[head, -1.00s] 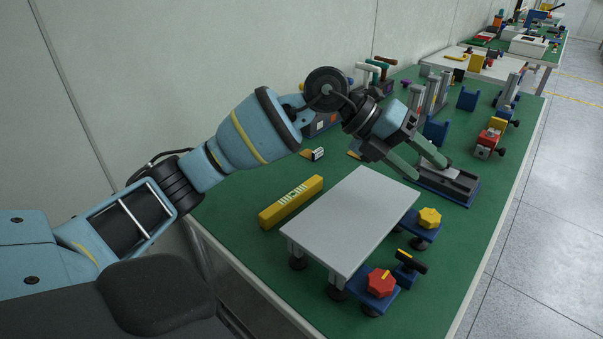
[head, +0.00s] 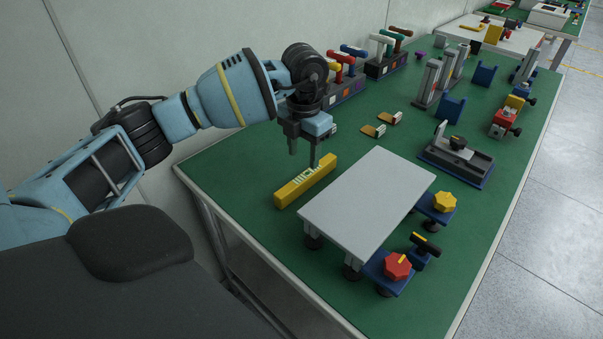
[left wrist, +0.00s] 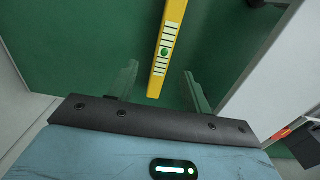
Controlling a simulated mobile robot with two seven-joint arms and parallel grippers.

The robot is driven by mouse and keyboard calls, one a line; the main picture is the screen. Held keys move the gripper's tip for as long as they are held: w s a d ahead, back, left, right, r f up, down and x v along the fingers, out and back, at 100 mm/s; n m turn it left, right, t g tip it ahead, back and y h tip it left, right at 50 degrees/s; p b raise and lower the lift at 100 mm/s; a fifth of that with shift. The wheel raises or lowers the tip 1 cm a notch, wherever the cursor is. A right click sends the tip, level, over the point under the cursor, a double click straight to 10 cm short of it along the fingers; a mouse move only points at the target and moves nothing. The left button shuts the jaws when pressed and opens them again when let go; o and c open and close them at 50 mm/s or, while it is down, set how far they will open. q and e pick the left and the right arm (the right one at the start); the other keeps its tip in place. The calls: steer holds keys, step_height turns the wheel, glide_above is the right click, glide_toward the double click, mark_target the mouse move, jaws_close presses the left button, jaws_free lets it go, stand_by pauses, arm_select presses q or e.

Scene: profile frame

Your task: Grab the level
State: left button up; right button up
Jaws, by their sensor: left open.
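The level is a yellow bar (head: 290,191) lying on the green tabletop beside the grey raised plate in the head view. It has pale markings on its top. In the left wrist view the level (left wrist: 174,20) runs down from the top edge, with a green round spot among white marks, and its near end lies between the fingers. My left gripper (head: 303,160) is open, pointing down above the far part of the level. Its two fingers also show in the left wrist view (left wrist: 160,88), spread on either side of the bar. My right gripper is not in view.
The grey raised plate (head: 368,198) stands close to the right of the level. Red (head: 397,266) and yellow (head: 444,202) knobs on blue bases stand at its right. Coloured-handled tools (head: 345,75) stand at the back wall. Green table is clear left of the level.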

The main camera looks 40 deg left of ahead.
mark_target(305, 175)
arm_select(q)
steer(key=shift+d+f, duration=0.15)
steer(key=shift+f, duration=0.5)
steer(key=shift+d+f, duration=0.1)
steer(key=shift+f, duration=3.15)
jaws_close()
step_height(305, 175, up, 10)
steer(key=shift+r, duration=0.1)
